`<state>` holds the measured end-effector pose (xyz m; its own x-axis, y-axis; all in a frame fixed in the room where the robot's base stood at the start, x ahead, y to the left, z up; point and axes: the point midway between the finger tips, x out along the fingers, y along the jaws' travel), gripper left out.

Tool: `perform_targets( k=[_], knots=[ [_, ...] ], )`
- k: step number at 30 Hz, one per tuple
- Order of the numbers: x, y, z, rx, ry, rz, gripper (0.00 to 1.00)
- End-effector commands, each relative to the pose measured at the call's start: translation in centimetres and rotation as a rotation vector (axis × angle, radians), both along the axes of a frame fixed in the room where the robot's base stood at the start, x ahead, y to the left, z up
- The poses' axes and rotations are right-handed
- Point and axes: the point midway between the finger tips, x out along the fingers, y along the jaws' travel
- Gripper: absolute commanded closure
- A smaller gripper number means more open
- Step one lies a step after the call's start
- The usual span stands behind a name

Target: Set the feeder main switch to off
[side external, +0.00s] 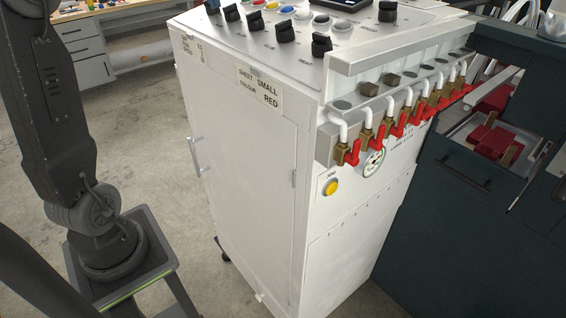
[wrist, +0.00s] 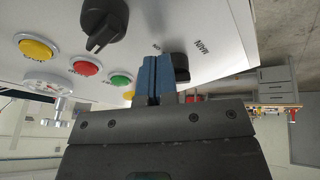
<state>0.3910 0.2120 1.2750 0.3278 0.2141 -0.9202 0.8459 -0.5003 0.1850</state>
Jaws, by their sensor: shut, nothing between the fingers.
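My gripper (wrist: 154,78), with blue fingers, is shut and empty. Its fingertips are right beside this knob and hide part of it; I cannot tell whether they touch. The knob's pointer and its set position are hidden. In the side view several black knobs (side external: 320,44) stand on the panel top (side external: 300,62); I cannot tell which is the main switch. My gripper is outside that view.
Another black knob (wrist: 104,24) and yellow (wrist: 37,48), red (wrist: 86,65) and green (wrist: 121,79) buttons are close by. In the side view, a row of red-handled valves (side external: 378,141) lines the cabinet's right face. A dark drawer unit (side external: 460,200) stands at right.

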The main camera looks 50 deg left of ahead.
Motion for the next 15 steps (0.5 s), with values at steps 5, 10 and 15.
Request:
perform_targets(
  k=[5, 10, 15],
  knots=[
    [-0.2, -0.1, 0.9, 0.002, -0.002, 0.000, 1.00],
    [-0.6, -0.1, 2.8, 0.002, -0.003, 0.001, 1.00],
    [-1.0, -0.1, 4.7, 0.002, -0.002, 0.000, 1.00]
  ],
)
